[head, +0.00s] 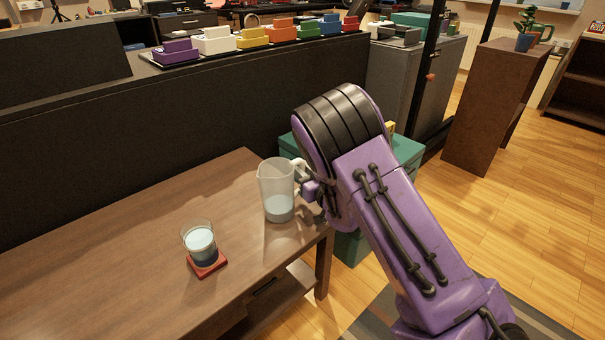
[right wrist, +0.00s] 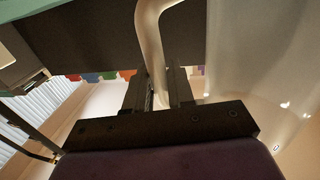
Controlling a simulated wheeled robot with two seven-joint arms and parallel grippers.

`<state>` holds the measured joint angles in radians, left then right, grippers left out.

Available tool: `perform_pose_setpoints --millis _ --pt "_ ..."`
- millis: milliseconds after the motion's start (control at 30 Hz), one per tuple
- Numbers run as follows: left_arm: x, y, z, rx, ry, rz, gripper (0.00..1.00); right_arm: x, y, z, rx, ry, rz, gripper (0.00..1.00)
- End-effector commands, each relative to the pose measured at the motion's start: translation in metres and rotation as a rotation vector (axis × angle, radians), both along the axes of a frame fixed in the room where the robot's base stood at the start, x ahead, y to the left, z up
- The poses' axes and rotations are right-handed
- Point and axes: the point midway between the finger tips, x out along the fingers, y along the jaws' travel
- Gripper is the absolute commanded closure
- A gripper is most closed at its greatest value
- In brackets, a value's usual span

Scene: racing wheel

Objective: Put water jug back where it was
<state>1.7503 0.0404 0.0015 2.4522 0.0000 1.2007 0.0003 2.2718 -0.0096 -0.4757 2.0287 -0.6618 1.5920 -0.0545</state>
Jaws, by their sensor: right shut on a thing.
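The water jug (head: 276,190) is clear, with some water in its lower part. It is upright at the right end of the wooden table (head: 130,235); I cannot tell whether its base touches the top. My right gripper (head: 312,185) is at the handle side of the jug. In the right wrist view the fingers (right wrist: 160,92) are shut on the pale jug handle (right wrist: 150,40), and the jug's wall (right wrist: 255,60) fills the right side. My left gripper is not in view.
A glass of water (head: 199,240) stands on a red coaster (head: 208,265), left of the jug. A teal cabinet (head: 405,150) is beyond the table's right end. A dark partition (head: 150,135) runs behind the table. The table's left part is clear.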

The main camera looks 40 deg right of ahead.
Motion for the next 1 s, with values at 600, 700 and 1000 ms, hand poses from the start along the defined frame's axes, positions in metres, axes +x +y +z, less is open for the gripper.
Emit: perform_pose_setpoints --millis 600,700,1000 --pt "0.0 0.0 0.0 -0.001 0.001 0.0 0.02 0.0 0.0 -0.001 0.0 -0.001 0.0 0.52" --pt "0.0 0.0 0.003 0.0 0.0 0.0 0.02 -0.004 0.001 0.003 -0.001 0.001 0.0 0.52" --pt "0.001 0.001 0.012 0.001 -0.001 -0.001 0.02 -0.076 0.009 0.002 -0.001 0.004 -0.001 0.52"
